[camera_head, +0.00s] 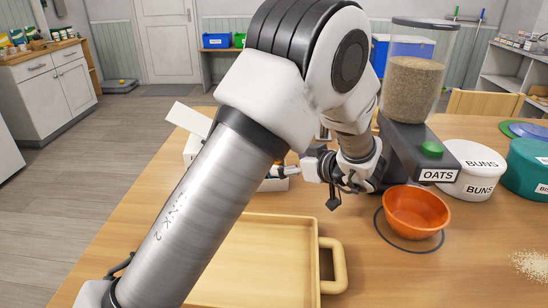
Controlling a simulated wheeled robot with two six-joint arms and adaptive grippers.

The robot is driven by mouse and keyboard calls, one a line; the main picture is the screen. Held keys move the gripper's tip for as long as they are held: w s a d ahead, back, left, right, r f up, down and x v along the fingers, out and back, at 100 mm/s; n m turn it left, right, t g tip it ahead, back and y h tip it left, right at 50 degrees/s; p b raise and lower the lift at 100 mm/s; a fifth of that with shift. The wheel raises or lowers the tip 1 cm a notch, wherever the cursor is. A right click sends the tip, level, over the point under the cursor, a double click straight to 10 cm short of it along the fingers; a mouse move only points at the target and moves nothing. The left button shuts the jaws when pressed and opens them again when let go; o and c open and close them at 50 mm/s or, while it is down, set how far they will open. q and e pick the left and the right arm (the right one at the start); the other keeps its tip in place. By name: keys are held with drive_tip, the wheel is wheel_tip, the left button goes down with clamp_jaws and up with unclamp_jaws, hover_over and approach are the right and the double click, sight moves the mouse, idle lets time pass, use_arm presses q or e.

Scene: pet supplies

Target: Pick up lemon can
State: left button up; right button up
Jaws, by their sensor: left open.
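My left gripper (308,182) is open at the middle of the table, beside the dark base of the oats dispenser. One finger points left toward a white open-lidded box (190,147), which is mostly behind my left arm. I cannot make out a lemon can; my arm covers much of the box and the table behind it. Nothing is visibly held in the gripper. My right gripper is not in view.
A wooden tray (333,286) with a handle lies at the front. An orange bowl (416,212) stands right of it, below the oats dispenser (414,85). White (472,170) and teal (527,168) tubs stand at the right, with spilled grain (530,265) in front.

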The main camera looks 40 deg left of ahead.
use_arm(q)
drive_tip(key=x, duration=0.5)
drive_tip(key=shift+w+a+f, duration=0.2)
drive_tip(key=shift+a+f, duration=0.05)
drive_tip(key=shift+s+d+r, duration=0.15)
drive_tip(key=shift+d+r, duration=0.05)
drive_tip(key=shift+c, duration=0.3)
drive_tip(key=c, duration=1.5)
